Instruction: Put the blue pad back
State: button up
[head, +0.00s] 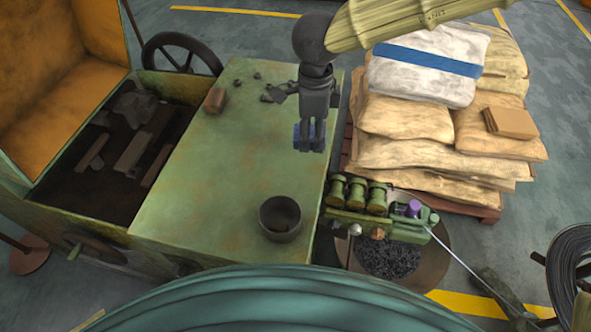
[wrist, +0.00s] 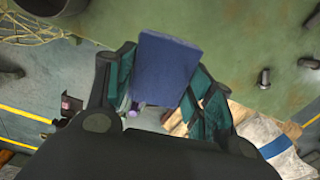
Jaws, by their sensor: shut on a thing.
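The blue pad (wrist: 165,68) is a flat blue block between the fingers of my gripper (wrist: 163,88) in the wrist view. My gripper is shut on it. In the head view my gripper (head: 310,140) hangs over the right edge of the green machine top (head: 200,150), with the pad (head: 297,133) mostly hidden behind the fingers. How high it is above the top I cannot tell.
A dark cup (head: 281,219) and a brown block (head: 215,100) stand on the machine top, with small dark pieces (head: 272,92) near its back. Green cylinders (head: 356,193) line a rail at right. Stacked sacks (head: 430,150) lie beyond. The top's middle is clear.

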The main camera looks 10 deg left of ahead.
aim_at(299, 131)
jog(key=shift+s+a+r+m, duration=0.1)
jog(key=shift+s+a+m, duration=0.6)
jog(key=shift+s+a, duration=0.55)
jog(key=shift+f+p, duration=1.45)
jog(key=shift+f, duration=3.5)
jog(key=shift+f, duration=0.15)
jog(key=o, duration=1)
jog(key=shift+c, duration=0.2)
notch_tip(299, 131, up, 12)
jog(key=shift+r+b, duration=0.15)
jog(key=shift+b, duration=1.05)
